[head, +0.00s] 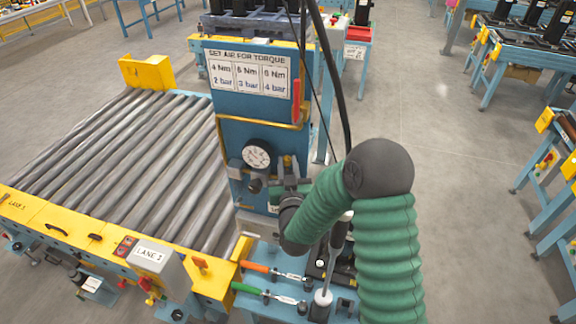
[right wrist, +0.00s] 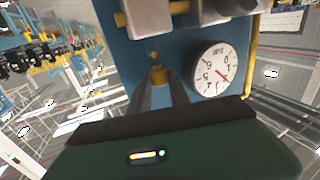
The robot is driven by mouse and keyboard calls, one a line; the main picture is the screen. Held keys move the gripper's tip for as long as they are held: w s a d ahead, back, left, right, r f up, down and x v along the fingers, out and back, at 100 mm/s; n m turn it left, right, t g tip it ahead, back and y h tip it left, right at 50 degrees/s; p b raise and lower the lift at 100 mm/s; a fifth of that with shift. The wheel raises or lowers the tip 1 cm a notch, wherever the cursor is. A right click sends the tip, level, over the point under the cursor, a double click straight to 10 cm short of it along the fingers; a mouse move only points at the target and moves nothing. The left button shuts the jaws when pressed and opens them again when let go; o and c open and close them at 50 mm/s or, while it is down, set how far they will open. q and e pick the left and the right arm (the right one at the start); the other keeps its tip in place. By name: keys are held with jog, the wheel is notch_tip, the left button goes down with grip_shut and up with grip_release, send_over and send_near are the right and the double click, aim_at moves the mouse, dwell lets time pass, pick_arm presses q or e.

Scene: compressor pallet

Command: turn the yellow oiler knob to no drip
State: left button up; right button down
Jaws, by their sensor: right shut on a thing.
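The yellow oiler knob (right wrist: 158,75) shows in the right wrist view, low on the blue panel beside the gauge. My right gripper (right wrist: 160,84) has its two grey fingers on either side of it and is shut on it. In the head view my right gripper (head: 280,187) reaches the panel from the right, at the end of my green arm, and largely hides what it holds. The knob's setting marks cannot be read. My left gripper is in neither view.
The blue panel (head: 226,120) carries a torque and air chart (head: 248,74), a round gauge (head: 257,154) and a red handle (head: 296,100). A roller conveyor (head: 130,150) lies to the left. Tools with orange (head: 254,267) and green (head: 245,288) handles lie below. Black hoses hang above my arm.

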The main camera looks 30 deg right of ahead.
jog(key=shift+w+a+f+m+g+h+b, duration=0.15)
jog(key=shift+m+g+h+b, duration=0.25)
jog(key=shift+m+g+h, duration=0.4)
jog(key=shift+w+a+f+m+g+h+b, duration=0.15)
jog(key=shift+a+m+g+h+b, duration=0.15)
jog(key=shift+m+g+h, duration=0.45)
jog(key=shift+w+a+m+g+h+b, duration=0.1)
jog(key=shift+m+g+h+b, duration=0.3)
jog(key=shift+m+g+h, duration=1.35)
jog(key=shift+g+h, duration=0.2)
jog(key=shift+g, duration=0.2)
jog(key=c, duration=1.5)
grip_release()
jog(key=o, duration=0.3)
jog(key=shift+r, duration=0.25)
jog(key=shift+r, duration=0.1)
